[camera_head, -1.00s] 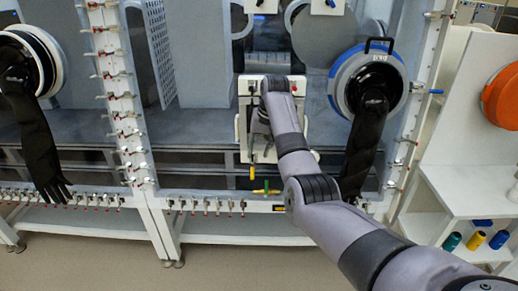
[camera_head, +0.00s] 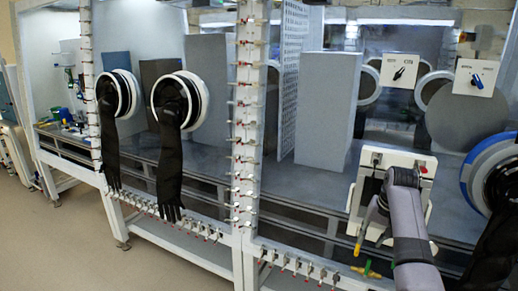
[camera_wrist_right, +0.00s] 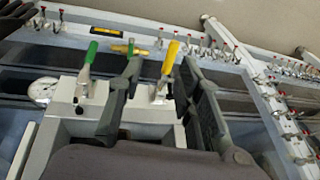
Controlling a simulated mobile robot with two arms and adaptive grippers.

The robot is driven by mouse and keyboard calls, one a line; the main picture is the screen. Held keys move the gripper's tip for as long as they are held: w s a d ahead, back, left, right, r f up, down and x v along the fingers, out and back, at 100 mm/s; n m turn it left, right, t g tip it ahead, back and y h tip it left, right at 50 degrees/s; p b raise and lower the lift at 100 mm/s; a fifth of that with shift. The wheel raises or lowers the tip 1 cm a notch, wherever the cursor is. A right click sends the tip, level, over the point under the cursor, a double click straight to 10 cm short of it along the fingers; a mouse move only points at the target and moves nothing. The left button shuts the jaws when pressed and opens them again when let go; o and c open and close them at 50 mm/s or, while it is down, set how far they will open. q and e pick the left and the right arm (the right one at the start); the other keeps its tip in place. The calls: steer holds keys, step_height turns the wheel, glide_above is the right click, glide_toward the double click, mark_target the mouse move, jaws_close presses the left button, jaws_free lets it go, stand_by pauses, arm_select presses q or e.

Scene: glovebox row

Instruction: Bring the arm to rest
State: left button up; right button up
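My right arm reaches in from the lower right of the head view. Its gripper (camera_head: 370,218) hangs in front of a white box-like panel (camera_head: 424,164) on the glovebox front. The wrist view shows the two dark fingers of the right gripper (camera_wrist_right: 159,68) spread apart with nothing held between them. A yellow-handled lever (camera_wrist_right: 170,57) shows beyond the gap, and a green-handled lever (camera_wrist_right: 91,52) lies left of the left finger. I cannot tell whether a finger touches the panel. My left gripper is in neither view.
Black gloves (camera_head: 170,150) hang from round ports on the glovebox row (camera_head: 247,120). A blue-rimmed port (camera_head: 474,172) is close to the right of my arm. Small red-tipped clamps line the frame. A round gauge (camera_wrist_right: 42,91) shows beside the panel. Open floor (camera_head: 70,240) lies at lower left.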

steer(key=s+a+f+n+h, duration=0.1)
steer(key=s+a+f+n, duration=0.15)
steer(key=s+f, duration=0.7)
steer(key=s+a+f+n+h, duration=0.15)
steer(key=s+a+f, duration=0.25)
steer(key=s+f, duration=0.5)
steer(key=s+a+r+n+y, duration=0.15)
steer(key=s+a, duration=0.35)
steer(key=s, duration=0.7)
steer(key=s+a+r+n+y, duration=0.1)
steer(key=s+a+r+n, duration=0.15)
steer(key=s+a, duration=0.6)
steer(key=s+d+f, duration=0.1)
steer(key=s+f, duration=0.1)
steer(key=f, duration=1.1)
steer(key=s+d+f, duration=0.2)
steer(key=f, duration=1.2)
steer(key=s+d+f+g, duration=0.1)
steer(key=s+d+f, duration=0.2)
steer(key=s+f, duration=1.3)
steer(key=shift+s+f+g+b, duration=0.3)
steer(key=shift+f+g, duration=0.05)
steer(key=shift+g, duration=0.05)
